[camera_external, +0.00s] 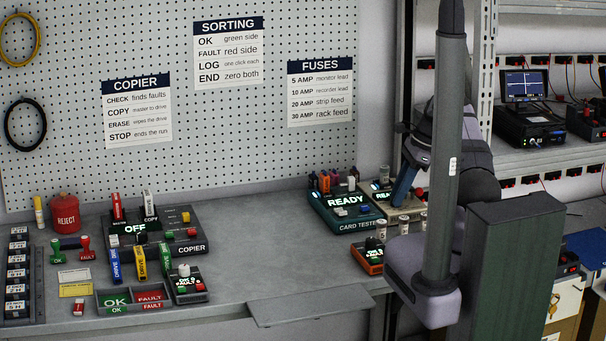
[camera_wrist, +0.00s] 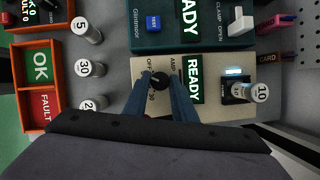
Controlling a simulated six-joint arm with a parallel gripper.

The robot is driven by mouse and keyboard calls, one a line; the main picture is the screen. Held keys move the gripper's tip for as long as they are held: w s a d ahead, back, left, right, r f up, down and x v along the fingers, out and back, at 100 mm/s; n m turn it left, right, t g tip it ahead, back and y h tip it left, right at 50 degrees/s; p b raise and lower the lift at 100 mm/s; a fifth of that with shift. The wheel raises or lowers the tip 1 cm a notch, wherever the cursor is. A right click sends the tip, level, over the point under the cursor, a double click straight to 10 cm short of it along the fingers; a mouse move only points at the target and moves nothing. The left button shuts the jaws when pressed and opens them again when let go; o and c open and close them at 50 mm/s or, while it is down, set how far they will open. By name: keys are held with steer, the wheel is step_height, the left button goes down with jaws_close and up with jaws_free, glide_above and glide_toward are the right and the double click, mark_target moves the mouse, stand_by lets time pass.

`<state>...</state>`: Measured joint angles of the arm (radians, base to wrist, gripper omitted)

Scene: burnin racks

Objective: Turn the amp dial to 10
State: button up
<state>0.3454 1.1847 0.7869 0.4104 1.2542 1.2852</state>
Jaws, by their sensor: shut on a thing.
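The amp dial (camera_wrist: 160,81) is a small black knob on a beige panel (camera_wrist: 143,68) in the wrist view. The marks OFF, AMP and 30 show around it. My gripper (camera_wrist: 161,78) is shut on the dial, with one blue finger on each side. Its pointer and some marks are hidden by the fingers, so I cannot tell its setting. A lit READY display (camera_wrist: 195,79) is just right of it. A fuse marked 10 (camera_wrist: 262,92) stands at a lit socket at the panel's right. In the external view my gripper (camera_external: 398,198) reaches down over the panel, hiding the dial.
The teal card tester (camera_external: 345,212) stands beside the panel. Fuses marked 5 (camera_wrist: 88,32) and 30 (camera_wrist: 88,68) stand left of it, near an orange tray (camera_wrist: 60,90) with OK and FAULT bins. The copier (camera_external: 190,247) and open bench are farther left.

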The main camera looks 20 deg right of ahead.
steer(key=shift+w+n+g, duration=0.1)
steer(key=shift+n+g, duration=0.2)
steer(key=shift+n, duration=0.9)
steer(key=o, duration=1)
steer(key=shift+d+r+b, duration=0.1)
steer(key=shift+b, duration=0.3)
